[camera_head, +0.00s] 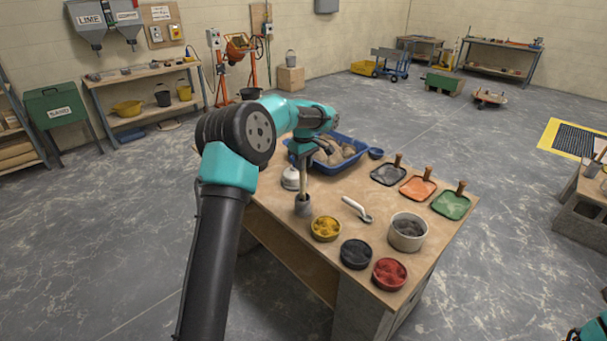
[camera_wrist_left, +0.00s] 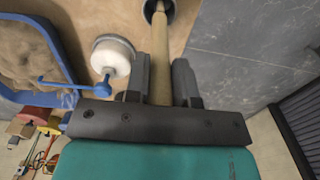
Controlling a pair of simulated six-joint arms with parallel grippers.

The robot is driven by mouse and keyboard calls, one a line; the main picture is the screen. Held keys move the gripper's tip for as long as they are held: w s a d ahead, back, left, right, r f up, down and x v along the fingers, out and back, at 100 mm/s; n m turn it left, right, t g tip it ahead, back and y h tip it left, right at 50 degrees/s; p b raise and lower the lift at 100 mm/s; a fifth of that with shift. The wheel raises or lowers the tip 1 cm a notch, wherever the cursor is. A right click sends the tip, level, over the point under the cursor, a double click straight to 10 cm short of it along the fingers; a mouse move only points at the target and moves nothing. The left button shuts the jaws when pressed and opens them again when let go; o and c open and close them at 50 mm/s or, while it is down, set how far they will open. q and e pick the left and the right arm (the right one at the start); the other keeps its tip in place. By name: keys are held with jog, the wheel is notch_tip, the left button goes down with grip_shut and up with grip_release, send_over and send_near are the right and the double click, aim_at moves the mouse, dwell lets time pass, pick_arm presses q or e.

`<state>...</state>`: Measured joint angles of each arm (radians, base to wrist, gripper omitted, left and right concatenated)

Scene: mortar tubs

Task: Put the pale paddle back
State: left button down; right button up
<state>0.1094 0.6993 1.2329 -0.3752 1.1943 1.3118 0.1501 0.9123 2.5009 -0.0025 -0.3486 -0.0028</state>
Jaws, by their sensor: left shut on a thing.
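The pale paddle (camera_wrist_left: 160,62) is a straight light-wood stick, held between the fingers of my left gripper (camera_wrist_left: 160,85). In the head view the paddle (camera_head: 302,182) stands about upright under my left gripper (camera_head: 306,155). Its lower end meets the mouth of a small grey cup (camera_head: 303,208) near the table's left edge. The cup also shows at the top of the left wrist view (camera_wrist_left: 171,14). I cannot tell how deep the end reaches. My right gripper is out of view; only a bit of my right arm shows at the lower right corner.
A white jar (camera_head: 290,180) stands close behind the cup, with a blue tray (camera_head: 352,162) of sand beyond. Yellow (camera_head: 325,228), black (camera_head: 355,254) and red (camera_head: 389,273) tubs, a trowel (camera_head: 357,209) and a pale bucket (camera_head: 407,232) lie to the right. Floor lies left of the table.

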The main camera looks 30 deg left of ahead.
pick_arm(q)
jog(key=shift+f, duration=1.95)
jog(key=c, duration=1)
grip_release()
jog(key=shift+o, duration=0.2)
notch_tip(320, 180, up, 12)
jog(key=shift+r, duration=0.15)
